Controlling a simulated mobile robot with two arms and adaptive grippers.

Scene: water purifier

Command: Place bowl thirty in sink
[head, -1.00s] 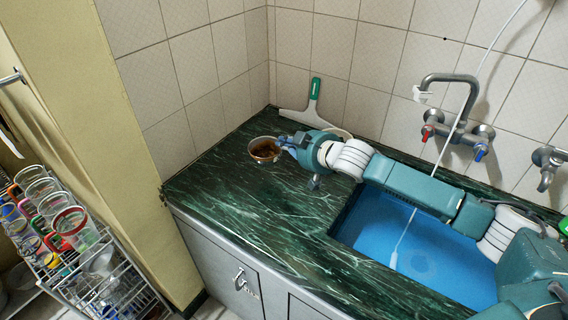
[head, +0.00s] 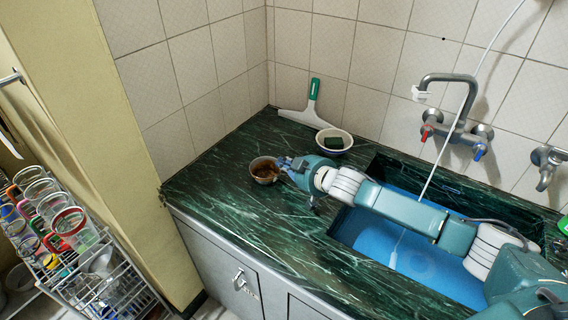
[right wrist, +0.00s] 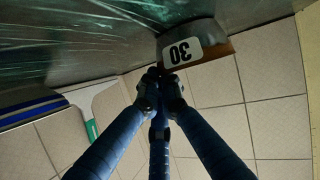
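I cannot tell whether the bowl is clear of the counter. The blue sink (head: 372,237) lies to the right, partly hidden by my right arm. My left gripper is not in view.
A rack of glasses (head: 75,240) is at left. The front counter is clear.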

